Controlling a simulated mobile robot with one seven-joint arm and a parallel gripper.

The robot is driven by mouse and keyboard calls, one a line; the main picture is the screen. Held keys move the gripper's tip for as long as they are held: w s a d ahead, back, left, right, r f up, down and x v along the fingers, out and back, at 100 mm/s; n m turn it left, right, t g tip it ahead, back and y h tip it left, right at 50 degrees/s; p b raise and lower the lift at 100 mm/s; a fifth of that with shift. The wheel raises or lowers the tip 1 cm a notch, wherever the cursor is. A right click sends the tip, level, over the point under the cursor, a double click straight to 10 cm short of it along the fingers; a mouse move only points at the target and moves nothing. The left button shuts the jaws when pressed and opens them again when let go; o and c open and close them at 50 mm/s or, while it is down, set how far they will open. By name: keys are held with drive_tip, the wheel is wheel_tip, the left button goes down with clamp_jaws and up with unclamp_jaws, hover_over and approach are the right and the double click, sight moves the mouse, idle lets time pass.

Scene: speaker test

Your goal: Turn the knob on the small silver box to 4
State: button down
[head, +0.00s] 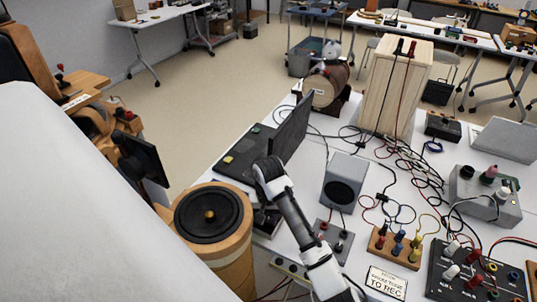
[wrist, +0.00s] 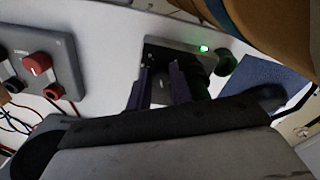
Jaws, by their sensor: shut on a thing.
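The small silver box (wrist: 165,46) lies in the wrist view, upper middle, with a lit green light on its face. In the head view, my arm comes down over the dark and grey edge of the box (head: 266,222), left of the grey speaker; the fingertips are hidden there.
A wooden drum-shaped speaker (head: 235,240) stands close on the left; its curved side fills the wrist view's top right. A grey box with red and black knobs (wrist: 40,65) is near. A laptop (head: 285,130), a grey speaker (head: 344,182) and many cables crowd the table.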

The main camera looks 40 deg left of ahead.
drive_tip(key=shift+s, duration=0.1)
drive_tip(key=c, duration=1.3)
unclamp_jaws()
drive_tip(key=shift+o, duration=0.2)
drive_tip(key=shift+a+r, duration=0.1)
drive_tip(key=shift+r, duration=0.05)
